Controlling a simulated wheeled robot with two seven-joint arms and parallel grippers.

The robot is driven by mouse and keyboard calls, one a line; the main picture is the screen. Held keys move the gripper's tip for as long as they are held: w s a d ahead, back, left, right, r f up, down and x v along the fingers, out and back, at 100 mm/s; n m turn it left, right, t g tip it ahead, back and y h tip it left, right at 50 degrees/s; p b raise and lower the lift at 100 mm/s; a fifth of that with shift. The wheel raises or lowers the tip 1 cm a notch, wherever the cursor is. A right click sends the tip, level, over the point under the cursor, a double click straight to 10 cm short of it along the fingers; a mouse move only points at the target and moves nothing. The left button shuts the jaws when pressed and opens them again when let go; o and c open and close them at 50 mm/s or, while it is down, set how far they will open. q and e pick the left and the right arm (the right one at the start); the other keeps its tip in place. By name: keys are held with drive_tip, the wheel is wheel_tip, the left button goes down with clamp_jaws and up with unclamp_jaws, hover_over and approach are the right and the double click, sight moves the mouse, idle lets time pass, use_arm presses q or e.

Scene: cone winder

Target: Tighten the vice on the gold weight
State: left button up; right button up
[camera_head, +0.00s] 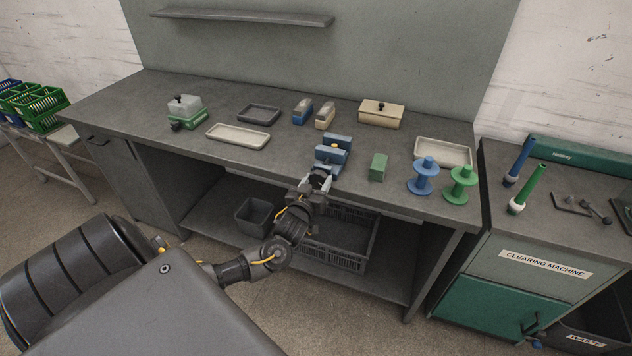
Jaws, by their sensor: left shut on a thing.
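The blue vice (334,157) stands at the front edge of the grey workbench, near its middle. A small spot of gold, the gold weight (332,144), shows between the vice's jaws; most of it is hidden. My left gripper (322,176) is at the front of the vice, at the bench edge. It is shut on the vice's handle, which the fingers and wrist hide almost wholly. From here I cannot tell how tightly the jaws press on the weight. My right gripper is not in view.
A green block (378,167), a blue spool (424,176) and a green spool (461,184) stand right of the vice. A pale tray (239,136) lies to the left. A cream box (381,113) stands behind. A dark crate (345,258) sits on the shelf below.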

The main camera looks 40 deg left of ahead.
use_arm(q)
drive_tip(key=shift+r+m+p, duration=0.15)
drive_tip(key=shift+m+p, duration=0.35)
drive_tip(key=shift+m, duration=0.6)
drive_tip(key=o, duration=1)
drive_tip(key=shift+b+v, duration=0.9)
drive_tip(key=shift+v, duration=4.55)
